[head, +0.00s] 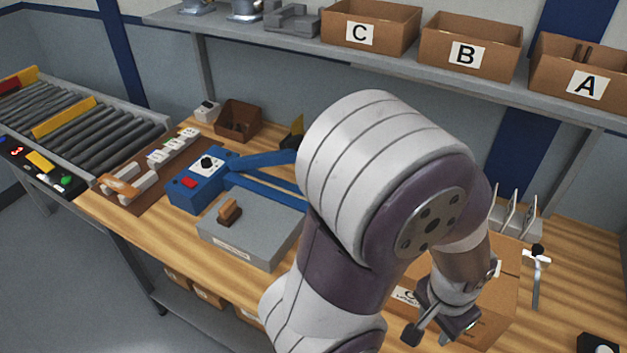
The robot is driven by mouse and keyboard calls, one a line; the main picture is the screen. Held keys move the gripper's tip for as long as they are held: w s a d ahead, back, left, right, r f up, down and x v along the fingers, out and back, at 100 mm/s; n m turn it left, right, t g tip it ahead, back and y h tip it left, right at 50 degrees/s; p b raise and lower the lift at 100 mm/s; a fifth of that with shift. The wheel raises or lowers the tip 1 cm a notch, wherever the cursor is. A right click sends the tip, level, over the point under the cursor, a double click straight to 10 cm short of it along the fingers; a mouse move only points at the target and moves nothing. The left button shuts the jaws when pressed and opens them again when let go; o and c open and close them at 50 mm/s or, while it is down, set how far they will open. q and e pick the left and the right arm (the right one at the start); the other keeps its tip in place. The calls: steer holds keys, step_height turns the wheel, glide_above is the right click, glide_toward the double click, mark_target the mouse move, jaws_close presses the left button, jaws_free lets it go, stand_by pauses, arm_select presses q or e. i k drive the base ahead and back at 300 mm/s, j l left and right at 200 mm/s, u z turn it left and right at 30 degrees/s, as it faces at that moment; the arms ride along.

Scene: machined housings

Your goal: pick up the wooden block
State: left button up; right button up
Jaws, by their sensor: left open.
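The wooden block (229,212), small and brown, sits on top of the grey plate (252,233) near the middle of the bench. My left gripper (428,338) is at the lower right, well to the right of the block and apart from it. Its jaws are open, with nothing visible between them. My left arm fills the centre of the view and hides part of the bench to the right of the plate. My right gripper does not show.
A blue device (200,185) with a long arm stands behind the plate. A cardboard box (497,298) is behind my left gripper, with a hammer-like tool (537,275) to its right. Boxes C (368,28), B (470,47) and A (587,78) stand on the shelf.

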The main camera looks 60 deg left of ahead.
mark_target(229, 213)
steer(key=u, duration=2.7)
steer(key=i+j+z, duration=0.1)
steer(key=z, duration=1.35)
steer(key=j+z, duration=0.3)
steer(key=j, duration=0.15)
steer(key=j+z, duration=0.3)
steer(key=j, duration=0.15)
steer(key=k+j+z, duration=0.15)
steer(key=j+z, duration=0.2)
steer(key=k+j+z, duration=0.15)
steer(key=j+z, duration=0.15)
steer(key=j, duration=0.15)
steer(key=k+j, duration=0.1)
steer(key=j, duration=0.2)
steer(key=k+j, duration=0.15)
steer(key=j, duration=0.15)
steer(key=k+j, duration=0.1)
steer(key=j, duration=0.2)
